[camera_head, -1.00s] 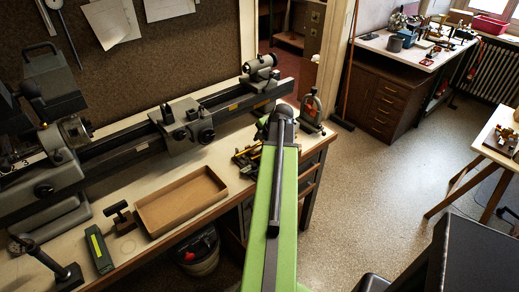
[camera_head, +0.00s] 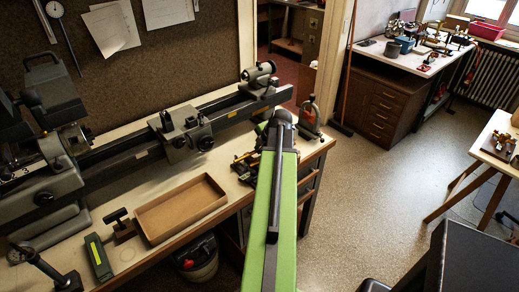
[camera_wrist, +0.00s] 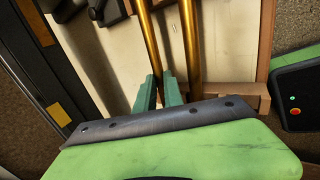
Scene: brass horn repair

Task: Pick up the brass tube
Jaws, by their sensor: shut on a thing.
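Two brass tubes show in the wrist view, running from the top edge down toward my gripper. The left brass tube (camera_wrist: 147,38) runs down between the tips of my gripper (camera_wrist: 159,80), whose green fingers are closed around it. The right brass tube (camera_wrist: 189,45) passes just outside the right finger, close beside it. The lower ends of the tubes are hidden behind the fingers and the gripper body. In the head view my arm hides the gripper, and the tubes cannot be made out clearly.
A wooden bar (camera_wrist: 235,92) lies near the right tube.

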